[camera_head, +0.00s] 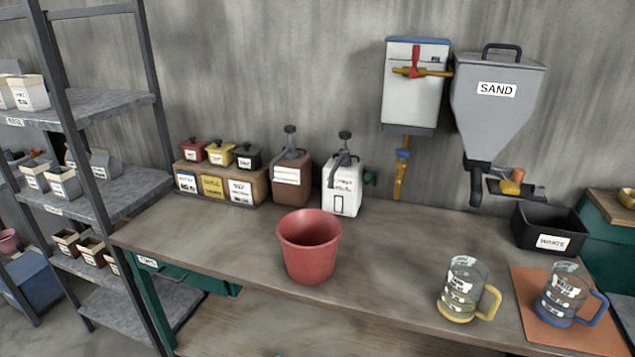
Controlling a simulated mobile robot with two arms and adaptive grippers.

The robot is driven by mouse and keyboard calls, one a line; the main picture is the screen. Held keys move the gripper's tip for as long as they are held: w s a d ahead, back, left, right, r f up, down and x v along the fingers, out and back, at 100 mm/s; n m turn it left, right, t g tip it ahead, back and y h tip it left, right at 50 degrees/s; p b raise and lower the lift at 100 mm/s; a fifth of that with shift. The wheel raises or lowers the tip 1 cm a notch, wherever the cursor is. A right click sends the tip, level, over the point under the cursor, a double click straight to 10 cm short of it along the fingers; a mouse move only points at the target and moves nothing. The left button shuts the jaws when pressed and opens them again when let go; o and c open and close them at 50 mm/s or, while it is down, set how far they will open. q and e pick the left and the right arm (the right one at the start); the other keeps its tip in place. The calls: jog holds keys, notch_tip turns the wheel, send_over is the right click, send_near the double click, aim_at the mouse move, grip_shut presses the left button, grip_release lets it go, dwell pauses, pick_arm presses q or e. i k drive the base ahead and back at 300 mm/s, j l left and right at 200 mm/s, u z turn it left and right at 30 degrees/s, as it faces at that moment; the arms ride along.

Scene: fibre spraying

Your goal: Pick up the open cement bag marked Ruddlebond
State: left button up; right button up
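No label reading Ruddlebond is legible in the head view. Several small open-topped, bag-like or box-like containers stand on the grey shelf rack at the left. A whitish one (28,95) is on the upper shelf. Two pale ones, one farther left (35,177) and one nearer (64,184), are on the middle shelf, with a grey peaked one (103,164) beside them. Brown ones, including a left one (66,243) and a right one (92,252), are on a lower shelf. Their labels are too small to read. Neither of my grippers is in view.
The workbench (225,235) holds a red bucket (309,250), two dispensers, small lidded pots, two measuring jugs and a black WASTE bin (548,230). A SAND hopper (495,105) hangs above. A dark rack post (75,120) stands before the shelves. The bench's left-middle is clear.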

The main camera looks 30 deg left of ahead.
aim_at(33, 172)
jog(key=j+u, duration=0.1)
jog(key=u, duration=0.55)
jog(key=j+u, duration=0.3)
jog(key=j, duration=0.15)
jog(key=i+j+u, duration=0.2)
jog(key=j+u, duration=0.15)
jog(key=i+j+u, duration=0.15)
jog(key=j+u, duration=0.15)
jog(key=j, duration=0.15)
jog(key=i+j+u, duration=0.3)
jog(key=i+j, duration=0.2)
jog(key=j, duration=0.15)
jog(key=i+j, duration=0.2)
jog(key=j, duration=0.15)
jog(key=i+j, duration=0.2)
jog(key=j, duration=0.2)
jog(key=u, duration=0.05)
